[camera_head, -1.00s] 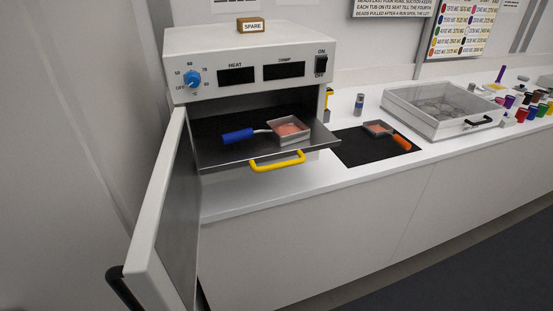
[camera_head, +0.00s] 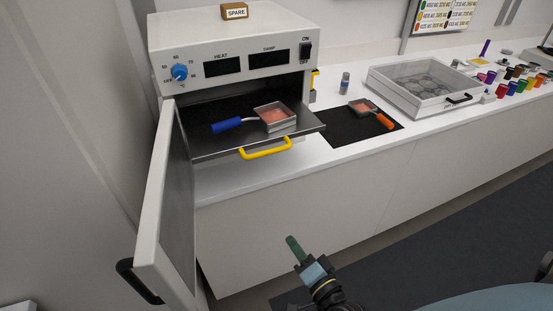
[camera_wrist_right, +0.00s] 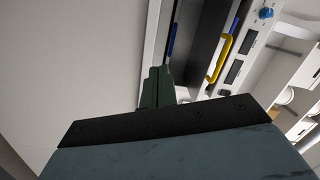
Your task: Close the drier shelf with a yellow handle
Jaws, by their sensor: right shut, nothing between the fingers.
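The drier shelf (camera_head: 212,146) is a dark flat plate sticking out of the white drier's opening, with a yellow handle (camera_head: 266,153) on its front edge. A pan with a blue handle (camera_head: 227,125) and a pinkish content (camera_head: 274,116) rests on it. The drier door (camera_head: 163,200) stands swung open at the left. My right gripper (camera_head: 292,242) is below and in front of the shelf, apart from the handle, shut and empty. The right wrist view shows its green fingers (camera_wrist_right: 157,88) together, with the yellow handle (camera_wrist_right: 219,59) beyond them to the right. My left gripper is not in view.
A black mat (camera_head: 345,129) with an orange-handled pan (camera_head: 384,121) lies on the counter right of the drier. A lidded clear-topped box (camera_head: 425,98) and several coloured jars stand further right. The floor space before the cabinet is free.

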